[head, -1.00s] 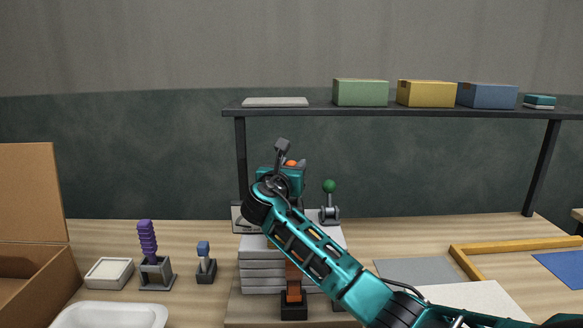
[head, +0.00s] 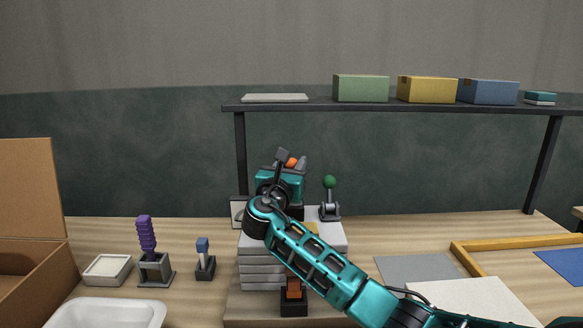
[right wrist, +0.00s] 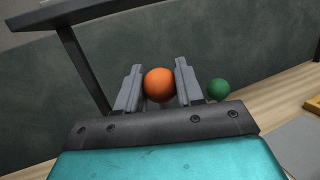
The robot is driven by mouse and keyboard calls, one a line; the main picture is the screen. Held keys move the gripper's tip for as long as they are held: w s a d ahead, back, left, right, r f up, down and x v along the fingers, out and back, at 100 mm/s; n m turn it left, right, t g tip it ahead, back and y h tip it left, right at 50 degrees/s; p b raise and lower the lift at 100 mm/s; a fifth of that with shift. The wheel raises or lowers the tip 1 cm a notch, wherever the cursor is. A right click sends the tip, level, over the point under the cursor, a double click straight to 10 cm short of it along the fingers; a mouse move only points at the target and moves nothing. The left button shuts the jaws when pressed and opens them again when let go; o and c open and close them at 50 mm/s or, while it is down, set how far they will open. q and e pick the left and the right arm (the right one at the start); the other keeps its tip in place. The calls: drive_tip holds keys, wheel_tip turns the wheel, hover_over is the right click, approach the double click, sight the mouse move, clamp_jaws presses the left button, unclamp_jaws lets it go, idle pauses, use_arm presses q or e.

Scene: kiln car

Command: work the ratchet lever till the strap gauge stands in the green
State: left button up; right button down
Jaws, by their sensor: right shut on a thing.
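My right gripper (head: 292,162) is shut on an orange ball knob, seen between its two grey fingers in the head view. The orange knob (right wrist: 158,85) also shows clearly between the fingers in the right wrist view. The lever below the knob is hidden by my gripper and arm. An orange strap (head: 293,287) runs down the front of a stack of grey slabs (head: 262,268) into a dark fitting. A pale plate (head: 237,212), perhaps the gauge, is mostly hidden behind my arm, and no reading shows. My left gripper is out of view.
A green-knobbed lever (head: 329,183) stands just right of my gripper. A shelf (head: 400,107) with boxes spans behind. Purple-handled (head: 146,235) and blue-topped (head: 203,246) levers, a white tray (head: 110,313) and a cardboard box (head: 30,190) lie left.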

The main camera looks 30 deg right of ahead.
drive_tip(key=h+b, duration=0.1)
drive_tip(key=b, duration=0.1)
drive_tip(key=s+a+f+m+t+h+b, duration=0.1)
drive_tip(key=b, duration=0.1)
drive_tip(key=shift+s+f, duration=0.15)
drive_tip(key=shift+s, duration=0.15)
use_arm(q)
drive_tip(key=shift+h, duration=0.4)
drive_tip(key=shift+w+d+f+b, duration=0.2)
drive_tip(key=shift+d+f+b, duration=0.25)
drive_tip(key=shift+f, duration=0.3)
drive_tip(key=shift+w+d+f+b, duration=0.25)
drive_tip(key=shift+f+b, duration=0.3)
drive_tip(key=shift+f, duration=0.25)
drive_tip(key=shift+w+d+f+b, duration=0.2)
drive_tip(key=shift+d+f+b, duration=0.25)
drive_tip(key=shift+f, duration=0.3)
use_arm(e)
drive_tip(key=shift+s+a+m+t+h, duration=0.25)
drive_tip(key=shift+s+m+t+h, duration=0.2)
drive_tip(key=shift+h, duration=0.35)
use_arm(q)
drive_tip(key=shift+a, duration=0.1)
use_arm(e)
drive_tip(key=c, duration=0.9)
unclamp_jaws()
drive_tip(key=shift+o, duration=0.7)
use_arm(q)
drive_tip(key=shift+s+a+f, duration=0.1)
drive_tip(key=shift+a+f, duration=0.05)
